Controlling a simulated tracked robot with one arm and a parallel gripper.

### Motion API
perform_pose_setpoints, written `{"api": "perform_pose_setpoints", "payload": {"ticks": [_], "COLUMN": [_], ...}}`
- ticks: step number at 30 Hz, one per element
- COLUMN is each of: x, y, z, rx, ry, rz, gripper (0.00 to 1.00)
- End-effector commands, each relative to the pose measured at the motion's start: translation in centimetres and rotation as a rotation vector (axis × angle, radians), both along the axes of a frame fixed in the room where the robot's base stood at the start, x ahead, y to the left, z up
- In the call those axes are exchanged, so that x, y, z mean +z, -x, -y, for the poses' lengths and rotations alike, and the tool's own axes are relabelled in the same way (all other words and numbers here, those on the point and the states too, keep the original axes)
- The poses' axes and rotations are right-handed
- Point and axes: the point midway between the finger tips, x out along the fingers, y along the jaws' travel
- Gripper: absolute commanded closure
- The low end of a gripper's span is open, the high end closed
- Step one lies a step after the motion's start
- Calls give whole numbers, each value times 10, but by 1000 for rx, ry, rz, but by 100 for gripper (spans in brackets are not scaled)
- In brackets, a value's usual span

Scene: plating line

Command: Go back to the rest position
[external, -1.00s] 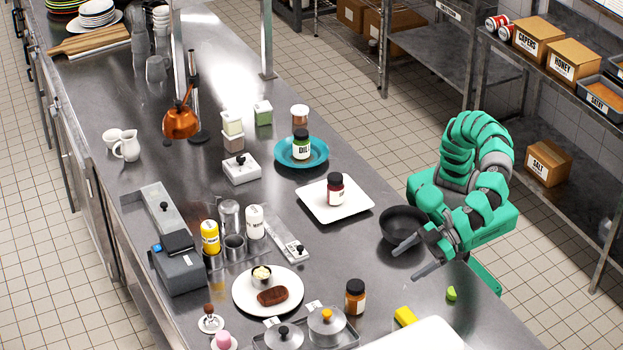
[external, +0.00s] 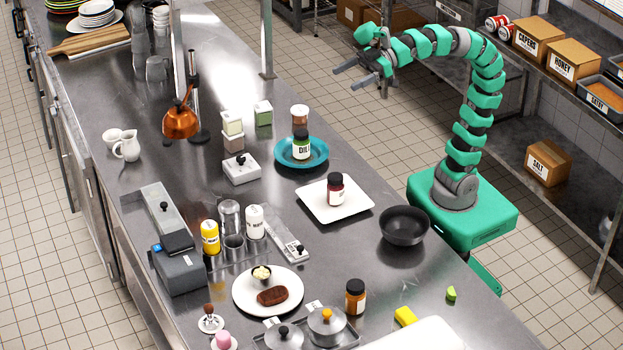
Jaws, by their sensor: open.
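My gripper (external: 348,78) is open and empty. It is raised high above the floor beyond the far side of the steel counter, with its two fingers pointing left. My arm rises from its green base (external: 462,208) at the right of the counter and arches over to the left. Nothing is between the fingers or touching them.
On the counter (external: 350,245) below stand a black bowl (external: 404,228), a white square plate (external: 315,212) with a dark-lidded jar (external: 335,190), and a blue plate (external: 283,160) with a dill jar (external: 301,146). A steel shelf (external: 590,110) with boxes stands behind my arm.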

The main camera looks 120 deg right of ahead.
Motion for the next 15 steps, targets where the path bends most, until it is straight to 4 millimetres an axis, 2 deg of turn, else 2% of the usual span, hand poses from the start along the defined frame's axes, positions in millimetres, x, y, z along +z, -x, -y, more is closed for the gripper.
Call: {"api": "perform_pose_setpoints", "payload": {"ticks": [1,4,15], "x": [5,9,14], "y": [8,15,15], "z": [6,11,12], "rx": [3,8,11], "ry": [-1,5,9], "rz": [15,29,31], "gripper": [19,19,19]}}
